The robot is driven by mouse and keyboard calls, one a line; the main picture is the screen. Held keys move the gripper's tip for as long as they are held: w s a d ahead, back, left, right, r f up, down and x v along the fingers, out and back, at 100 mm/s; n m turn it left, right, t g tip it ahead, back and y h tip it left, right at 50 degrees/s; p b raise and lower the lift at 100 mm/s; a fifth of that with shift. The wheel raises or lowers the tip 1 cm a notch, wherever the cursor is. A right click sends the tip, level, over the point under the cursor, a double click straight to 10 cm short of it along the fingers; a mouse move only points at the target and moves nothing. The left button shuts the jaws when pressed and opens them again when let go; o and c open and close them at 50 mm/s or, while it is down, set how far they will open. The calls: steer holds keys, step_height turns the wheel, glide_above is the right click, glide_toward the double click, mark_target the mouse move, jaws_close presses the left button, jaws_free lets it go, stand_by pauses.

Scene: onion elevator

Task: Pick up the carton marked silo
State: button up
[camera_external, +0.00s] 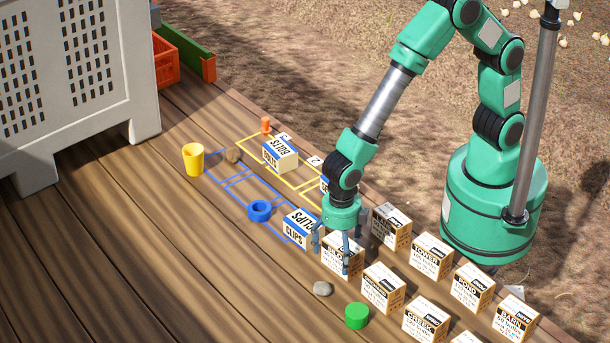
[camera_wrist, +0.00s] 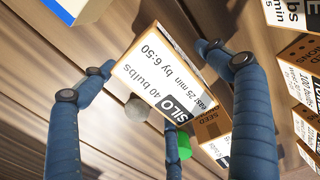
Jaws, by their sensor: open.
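In the wrist view one finger is at the left, one at the right and one below the box. I cannot tell whether any finger touches it. The fingers hide part of the carton in the outside view.
A CLIPS carton (camera_external: 299,227) stands close on the left, and other labelled cartons such as TOWER (camera_external: 431,256) stand close on the right. A grey stone (camera_external: 322,289) and a green cylinder (camera_external: 357,316) lie in front. Open deck is at the lower left.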

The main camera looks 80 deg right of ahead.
steer(key=c, duration=1.7)
steer(key=shift+r, duration=0.15)
steer(key=shift+r, duration=4.9)
